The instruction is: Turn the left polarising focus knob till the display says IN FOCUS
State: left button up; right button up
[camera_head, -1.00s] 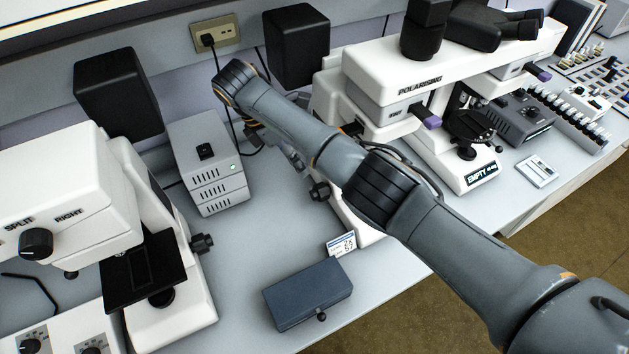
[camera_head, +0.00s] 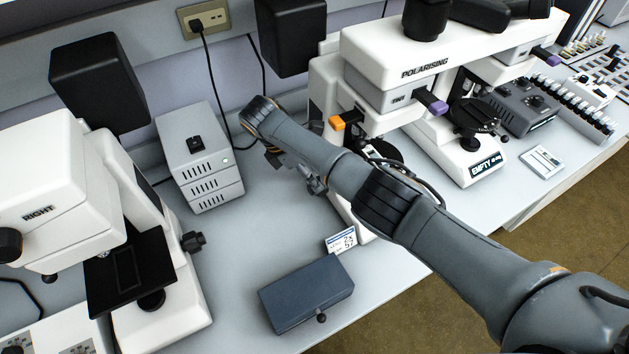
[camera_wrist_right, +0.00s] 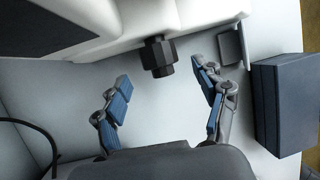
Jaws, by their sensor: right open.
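The white polarising microscope (camera_head: 400,60) stands at the back centre. A black focus knob (camera_wrist_right: 157,57) sticks out of its side in the right wrist view; my arm hides it in the head view. My right gripper (camera_wrist_right: 163,84) is open, its blue-padded fingers apart on either side of the line to the knob. The knob lies just beyond the fingertips, and I see no contact. In the head view this gripper (camera_head: 295,170) is partly hidden under my wrist. A display (camera_head: 485,168) on the microscope's right base reads EMPTY. My left gripper is not in view.
A dark blue-grey box (camera_head: 306,294) and a small printed card (camera_head: 341,240) sit near the front edge. Another microscope (camera_head: 60,210) is at the left.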

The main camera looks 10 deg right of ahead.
jog(key=shift+x, duration=2.25)
jog(key=shift+c, duration=0.2)
jog(key=c, duration=1.1)
